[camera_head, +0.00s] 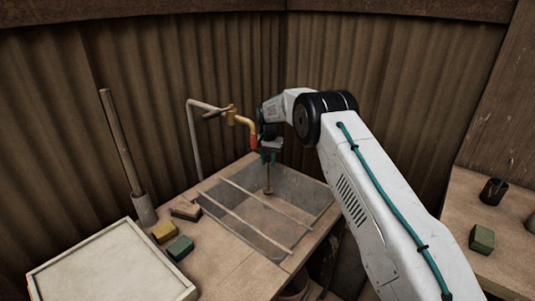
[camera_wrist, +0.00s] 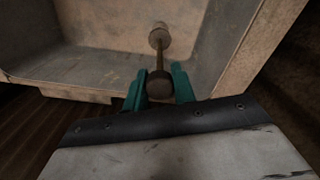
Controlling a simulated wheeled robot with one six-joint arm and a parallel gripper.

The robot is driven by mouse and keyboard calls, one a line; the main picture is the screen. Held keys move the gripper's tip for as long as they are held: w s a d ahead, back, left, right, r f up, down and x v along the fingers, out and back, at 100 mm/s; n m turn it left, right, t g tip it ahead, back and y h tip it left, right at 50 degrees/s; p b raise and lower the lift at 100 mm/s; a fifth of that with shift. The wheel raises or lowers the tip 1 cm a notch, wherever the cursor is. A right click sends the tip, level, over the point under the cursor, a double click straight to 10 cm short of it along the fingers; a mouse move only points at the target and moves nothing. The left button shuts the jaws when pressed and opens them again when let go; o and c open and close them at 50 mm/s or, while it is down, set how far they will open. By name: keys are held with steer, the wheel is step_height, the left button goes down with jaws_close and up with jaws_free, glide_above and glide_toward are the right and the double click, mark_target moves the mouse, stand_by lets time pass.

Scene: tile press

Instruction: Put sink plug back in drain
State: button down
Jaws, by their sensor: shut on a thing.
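The sink plug (camera_head: 268,180) is a thin upright stem with a round disc at its lower end. In the wrist view its dark knob (camera_wrist: 160,86) sits between the teal fingers, with the pale disc (camera_wrist: 159,38) beyond. My gripper (camera_head: 268,157) is shut on the knob over the back part of the grey sink (camera_head: 235,235). The drain is not visible, and I cannot tell whether the disc touches the sink floor.
Two thin bars (camera_head: 245,218) cross the sink opening. Yellow (camera_head: 164,232) and green (camera_head: 180,248) blocks and a pale tray (camera_head: 110,268) lie left. A right-hand bench holds a dark cup (camera_head: 493,191) and a green block (camera_head: 482,238).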

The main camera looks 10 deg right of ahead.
steer(key=shift+f, duration=4.15)
steer(key=c, duration=1.1)
jaws_free()
